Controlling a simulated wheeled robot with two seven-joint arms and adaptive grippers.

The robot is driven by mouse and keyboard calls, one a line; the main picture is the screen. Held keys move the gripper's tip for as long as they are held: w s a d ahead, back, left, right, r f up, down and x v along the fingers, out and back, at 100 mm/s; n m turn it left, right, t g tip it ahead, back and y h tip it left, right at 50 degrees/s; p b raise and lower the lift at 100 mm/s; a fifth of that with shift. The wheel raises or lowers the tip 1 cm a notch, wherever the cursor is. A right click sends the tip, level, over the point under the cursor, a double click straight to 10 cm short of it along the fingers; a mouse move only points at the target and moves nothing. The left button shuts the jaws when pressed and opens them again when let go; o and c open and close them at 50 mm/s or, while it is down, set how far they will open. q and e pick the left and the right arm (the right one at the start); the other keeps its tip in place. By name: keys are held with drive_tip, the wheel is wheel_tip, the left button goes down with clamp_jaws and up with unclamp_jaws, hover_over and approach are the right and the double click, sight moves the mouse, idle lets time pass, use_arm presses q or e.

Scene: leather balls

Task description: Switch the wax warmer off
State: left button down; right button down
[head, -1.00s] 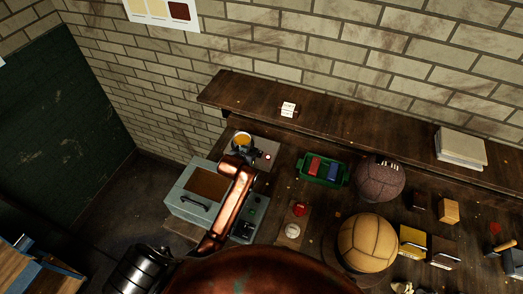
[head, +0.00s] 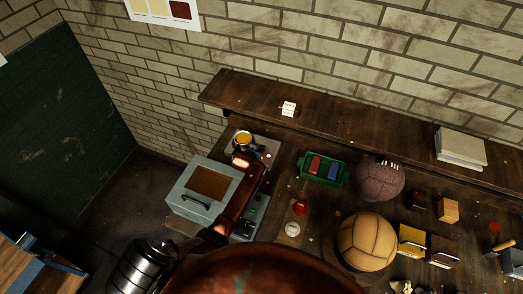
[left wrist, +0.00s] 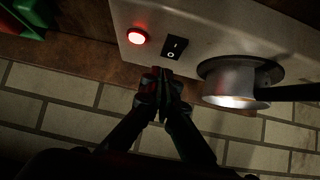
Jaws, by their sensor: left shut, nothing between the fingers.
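The wax warmer is a pale metal base (left wrist: 205,22) with a round pot (left wrist: 235,85) on it. In the head view the pot (head: 243,138) holds amber wax, and my left arm covers part of the warmer. The base carries a glowing red lamp (left wrist: 137,36) and a black rocker switch (left wrist: 175,47). My left gripper (left wrist: 161,74) is shut and empty. In the left wrist view its fingertips are just below the switch, beside the pot; whether they touch the base I cannot tell. My right gripper is not in view.
A grey-blue box with a handle (head: 193,205) stands left of my left arm. A green tray (head: 323,181) with a red and a blue block, a dark ball (head: 381,182) and a tan ball (head: 366,243) are to the right. A shelf (head: 350,125) runs along the brick wall.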

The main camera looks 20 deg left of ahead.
use_arm(q)
drive_tip(key=shift+w+f, duration=0.1)
drive_tip(key=shift+f, duration=0.75)
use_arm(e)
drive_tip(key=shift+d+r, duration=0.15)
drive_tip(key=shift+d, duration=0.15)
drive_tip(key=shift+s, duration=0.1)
use_arm(q)
drive_tip(key=shift+w+f, duration=0.15)
drive_tip(key=shift+f, duration=0.15)
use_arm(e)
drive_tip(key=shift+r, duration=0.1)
